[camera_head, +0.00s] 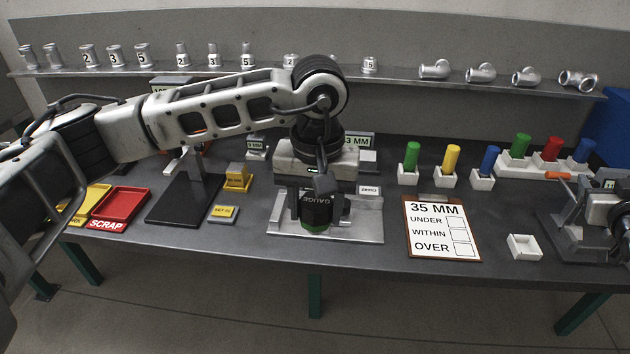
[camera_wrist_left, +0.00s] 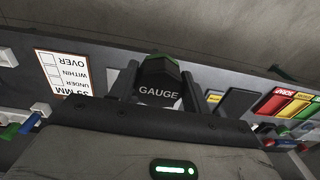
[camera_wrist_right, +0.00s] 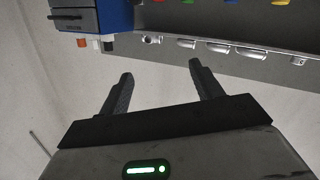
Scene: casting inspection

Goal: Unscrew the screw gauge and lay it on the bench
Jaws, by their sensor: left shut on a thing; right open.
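The screw gauge (camera_head: 316,212) is a dark knob lettered GAUGE with a green lower rim. It stands over a grey metal plate (camera_head: 358,230) at the front middle of the bench. My left gripper (camera_head: 317,208) points down and is shut on the gauge, one finger on each side. The left wrist view also shows the gauge (camera_wrist_left: 160,82) between both fingers. Whether its lower end touches the plate is hidden. My right gripper (camera_wrist_right: 158,85) is open and empty in the right wrist view, away from the gauge.
Right of the plate lies a 35 MM clipboard (camera_head: 442,228), then a small white tray (camera_head: 524,247). A red SCRAP tray (camera_head: 119,206) and black stand base (camera_head: 184,200) are to the left. Colored cylinders stand in white holders behind. Castings line the rear shelf (camera_head: 400,80).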

